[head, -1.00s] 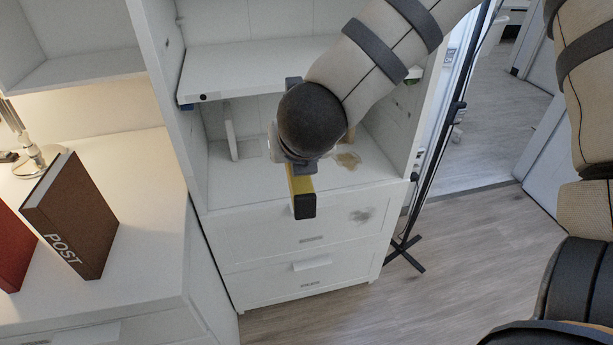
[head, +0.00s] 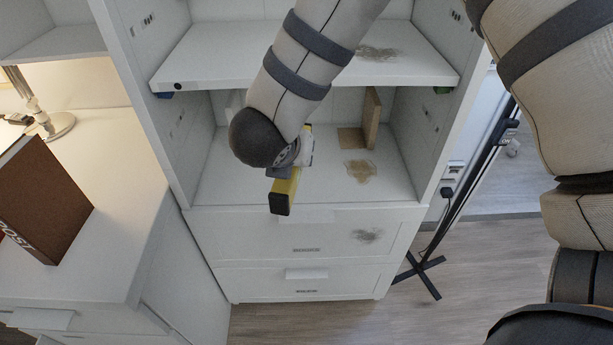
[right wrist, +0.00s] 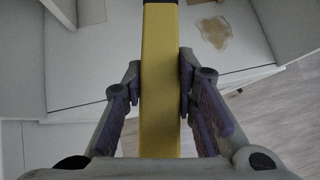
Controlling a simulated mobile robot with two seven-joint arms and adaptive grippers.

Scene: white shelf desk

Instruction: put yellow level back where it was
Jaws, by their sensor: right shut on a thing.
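The yellow level (head: 284,190) is a long yellow bar with a black end cap. In the head view it juts out from under my right arm, at the front of the open shelf compartment (head: 330,185). My right gripper (head: 283,172) is shut on it, and the arm hides most of the jaws. In the right wrist view the level (right wrist: 160,80) runs lengthwise between the two purple-padded fingers of the gripper (right wrist: 160,90). Its far end reaches over the white shelf board. I cannot tell whether it touches the board. My left gripper is not in view.
A wooden bookend (head: 371,118) stands at the right in the compartment, behind a brown stain (head: 361,171). An upper shelf (head: 400,58) lies above. White drawers (head: 300,245) are below. A brown book (head: 45,200) stands on the desk at left. A black stand (head: 425,272) is at right.

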